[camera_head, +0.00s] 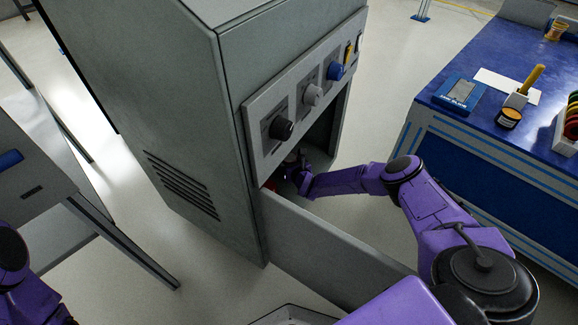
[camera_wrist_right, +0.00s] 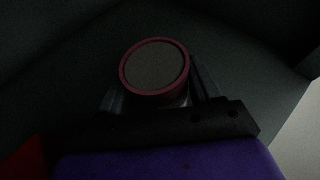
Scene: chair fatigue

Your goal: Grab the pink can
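The pink can (camera_wrist_right: 155,66) shows in the right wrist view with its round dark end and pink rim facing the camera. My right gripper (camera_wrist_right: 158,82) has one finger on each side of the can; whether both press on it is too dark to tell. In the head view my right gripper (camera_head: 298,170) reaches into the dark opening of the grey cabinet, and the can cannot be made out there. My left arm shows only at the lower left edge, and its gripper is out of view.
A red thing (camera_wrist_right: 22,160) lies at the left inside. A blue workbench (camera_head: 490,130) with small items stands at the right.

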